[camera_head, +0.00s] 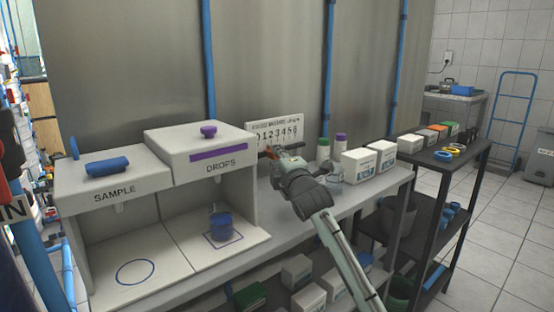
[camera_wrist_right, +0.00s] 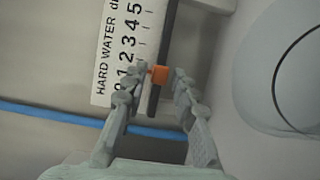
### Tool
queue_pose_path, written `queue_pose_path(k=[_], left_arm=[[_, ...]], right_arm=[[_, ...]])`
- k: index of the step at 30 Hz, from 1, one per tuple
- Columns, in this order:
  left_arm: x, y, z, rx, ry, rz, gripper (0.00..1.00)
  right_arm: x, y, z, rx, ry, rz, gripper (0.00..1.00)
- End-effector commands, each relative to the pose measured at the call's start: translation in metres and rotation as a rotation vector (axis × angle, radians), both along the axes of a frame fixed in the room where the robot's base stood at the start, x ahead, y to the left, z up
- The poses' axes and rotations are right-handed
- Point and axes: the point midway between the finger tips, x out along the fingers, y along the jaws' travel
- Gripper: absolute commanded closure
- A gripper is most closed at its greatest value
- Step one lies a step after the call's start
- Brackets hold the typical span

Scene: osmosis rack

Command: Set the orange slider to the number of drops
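The orange slider (camera_wrist_right: 160,76) sits on a dark rail beside the printed scale (camera_wrist_right: 128,50) in the right wrist view. It is near the low-number end; its exact mark is unclear. My right gripper (camera_wrist_right: 161,71) has one finger on each side of the slider, apart, with small gaps; contact is unclear. The DROPS box (camera_head: 190,148) has a purple knob (camera_head: 208,131). A blue cup (camera_head: 221,227) stands below it. My left gripper is not seen.
The SAMPLE box (camera_head: 110,185) with a blue lever (camera_head: 106,166) stands at left. Bottles (camera_head: 341,148) and white boxes (camera_head: 371,158) stand to the right of my right arm. A dark shelf (camera_head: 450,155) is farther right.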

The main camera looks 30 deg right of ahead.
Motion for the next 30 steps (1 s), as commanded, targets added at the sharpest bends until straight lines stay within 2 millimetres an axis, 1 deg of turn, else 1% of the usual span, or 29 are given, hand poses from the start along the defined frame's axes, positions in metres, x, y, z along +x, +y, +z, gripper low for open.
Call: queue_pose_path(k=[1, 5, 6, 16, 23, 30], left_arm=[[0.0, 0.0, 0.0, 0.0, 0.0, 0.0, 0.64], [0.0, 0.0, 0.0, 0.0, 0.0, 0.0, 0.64], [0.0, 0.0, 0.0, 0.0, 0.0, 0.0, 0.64], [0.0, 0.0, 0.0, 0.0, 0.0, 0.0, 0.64], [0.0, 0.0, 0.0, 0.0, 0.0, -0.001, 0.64], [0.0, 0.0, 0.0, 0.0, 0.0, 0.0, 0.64]], right_arm=[[0.0, 0.0, 0.0, 0.0, 0.0, 0.0, 0.82], [0.0, 0.0, 0.0, 0.0, 0.0, 0.0, 0.99], [0.0, 0.0, 0.0, 0.0, 0.0, 0.0, 1.0], [0.0, -0.001, 0.0, -0.001, 0.0, -0.001, 1.0], [0.001, -0.014, 0.0, -0.003, 0.002, -0.001, 1.0], [0.001, -0.014, 0.0, -0.001, 0.001, -0.001, 1.0]])
